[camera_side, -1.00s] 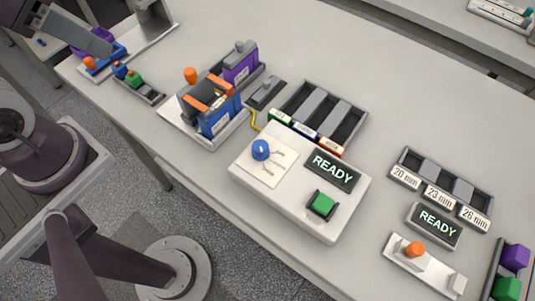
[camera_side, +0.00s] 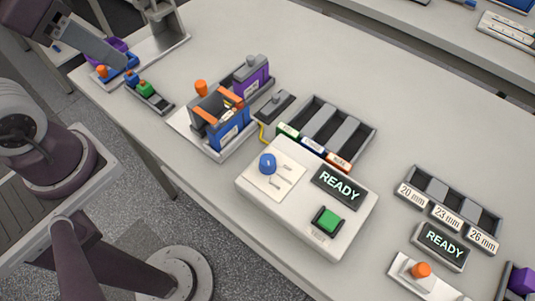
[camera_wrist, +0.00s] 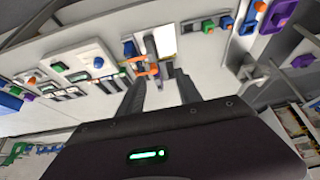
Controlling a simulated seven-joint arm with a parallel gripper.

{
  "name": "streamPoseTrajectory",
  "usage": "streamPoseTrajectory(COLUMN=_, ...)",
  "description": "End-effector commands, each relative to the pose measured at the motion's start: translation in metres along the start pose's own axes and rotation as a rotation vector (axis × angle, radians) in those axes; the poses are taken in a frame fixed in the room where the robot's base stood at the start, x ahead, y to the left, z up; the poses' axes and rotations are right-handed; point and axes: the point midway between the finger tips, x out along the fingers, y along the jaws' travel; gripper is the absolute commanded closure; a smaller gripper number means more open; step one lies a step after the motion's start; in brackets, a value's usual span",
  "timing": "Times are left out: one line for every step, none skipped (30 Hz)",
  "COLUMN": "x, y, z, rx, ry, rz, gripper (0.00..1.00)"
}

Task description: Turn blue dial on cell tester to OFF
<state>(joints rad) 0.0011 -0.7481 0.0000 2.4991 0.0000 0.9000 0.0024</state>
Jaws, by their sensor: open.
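The cell tester (camera_side: 330,235) is a white box in the middle of the side view. Its blue dial (camera_side: 267,163) sits on a pale plate with small labels, too small to read. The tester has a dark READY display (camera_side: 340,184) and a green button (camera_side: 327,220). In the wrist view the blue dial (camera_wrist: 98,62) appears small, left of the fingers. My gripper (camera_wrist: 159,77) is open, with its two grey fingers apart and nothing seen held. In the side view my gripper (camera_side: 118,58) is at the upper left, well away from the dial; the fingers overlap there.
A blue and black holder with orange bars (camera_side: 222,115) stands left of the tester. A dark slotted rack (camera_side: 365,135) is behind it. A sized rack (camera_side: 455,200) and an orange-knobbed unit (camera_side: 421,270) are at right. The table behind the racks is clear.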

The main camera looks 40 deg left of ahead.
Motion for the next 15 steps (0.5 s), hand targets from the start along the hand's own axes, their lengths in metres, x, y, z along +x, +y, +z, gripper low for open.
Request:
streamPoseTrajectory(x=0.001, y=0.002, z=-0.003, rx=0.025, ry=-0.009, rz=0.006, gripper=0.52)
streamPoseTrajectory(x=0.002, y=0.005, z=-0.007, rx=0.061, ry=-0.023, rz=0.015, gripper=0.52)
streamPoseTrajectory(x=0.005, y=0.011, z=-0.015, rx=0.137, ry=-0.048, rz=0.032, gripper=0.52)
streamPoseTrajectory(x=0.009, y=0.017, z=-0.023, rx=0.215, ry=-0.074, rz=0.05, gripper=0.52)
streamPoseTrajectory(x=0.014, y=0.026, z=-0.032, rx=0.309, ry=-0.103, rz=0.072, gripper=0.52)
streamPoseTrajectory(x=0.024, y=0.042, z=-0.044, rx=0.451, ry=-0.142, rz=0.106, gripper=0.52)
streamPoseTrajectory(x=0.034, y=0.056, z=-0.053, rx=0.566, ry=-0.171, rz=0.133, gripper=0.52)
streamPoseTrajectory(x=0.044, y=0.071, z=-0.06, rx=0.68, ry=-0.197, rz=0.161, gripper=0.52)
streamPoseTrajectory(x=0.06, y=0.092, z=-0.065, rx=0.827, ry=-0.232, rz=0.197, gripper=0.52)
streamPoseTrajectory(x=0.072, y=0.108, z=-0.067, rx=0.935, ry=-0.255, rz=0.224, gripper=0.52)
streamPoseTrajectory(x=0.085, y=0.124, z=-0.067, rx=1.035, ry=-0.277, rz=0.249, gripper=0.52)
streamPoseTrajectory(x=0.1, y=0.144, z=-0.065, rx=1.16, ry=-0.301, rz=0.282, gripper=0.52)
streamPoseTrajectory(x=0.111, y=0.158, z=-0.062, rx=1.244, ry=-0.317, rz=0.304, gripper=0.52)
streamPoseTrajectory(x=0.122, y=0.17, z=-0.058, rx=1.318, ry=-0.331, rz=0.324, gripper=0.52)
streamPoseTrajectory(x=0.133, y=0.184, z=-0.052, rx=1.404, ry=-0.346, rz=0.347, gripper=0.52)
